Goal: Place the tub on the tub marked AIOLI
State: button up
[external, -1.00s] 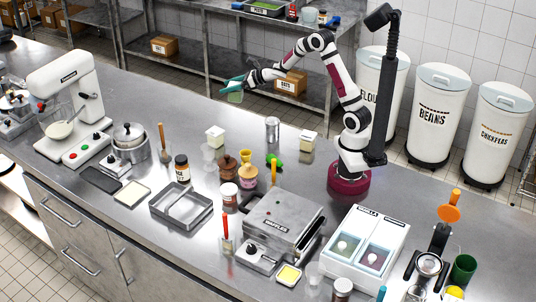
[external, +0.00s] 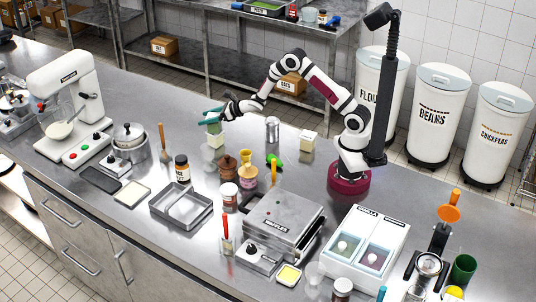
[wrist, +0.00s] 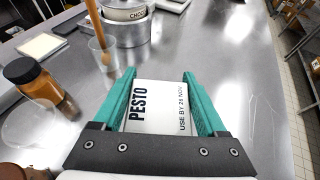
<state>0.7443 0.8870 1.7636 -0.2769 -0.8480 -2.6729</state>
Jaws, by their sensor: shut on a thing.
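My gripper (external: 212,116) is shut on a tub (external: 214,128) with greenish sides. In the external view a pale tub (external: 213,141) stands on the counter directly below the held tub; whether the two touch, I cannot tell. Its marking is not readable, and it is hidden in the wrist view. Another pale tub (external: 308,141) stands farther right, its marking also unreadable. I cannot see the word AIOLI.
Clear cups (wrist: 103,52), a spice jar (external: 182,168) and brown and yellow containers (external: 246,158) stand near the lower tub. A pot (external: 128,136) is to the left, and a metal can (external: 272,129) to the right. The counter (external: 175,110) behind is mostly clear.

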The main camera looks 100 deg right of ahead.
jog(key=o, duration=1.5)
jog(key=v, duration=1.2)
jog(key=s+a+r+m+g+y, duration=0.1)
jog(key=s+a+r+m+g, duration=0.15)
jog(key=a+m, duration=0.5)
jog(key=s+a+r+m+g, duration=0.1)
jog(key=a+m+g, duration=0.2)
jog(key=a+m, duration=0.45)
jog(key=s+a+r+m+g+y, duration=0.1)
jog(key=s+a+m+g+y, duration=0.1)
jog(key=s+a+m, duration=0.4)
jog(key=s+a+r+m+g+y, duration=0.1)
jog(key=s+a+m+g+y, duration=0.1)
jog(key=s+a+m, duration=0.5)
jog(key=s+a+r+m+g+y, duration=0.1)
jog(key=s+a+m+g, duration=0.2)
jog(key=s+a+m, duration=0.4)
jog(key=shift+s+m+y, duration=0.4)
jog(key=shift+s+m, duration=0.7)
jog(key=shift+s, duration=0.3)
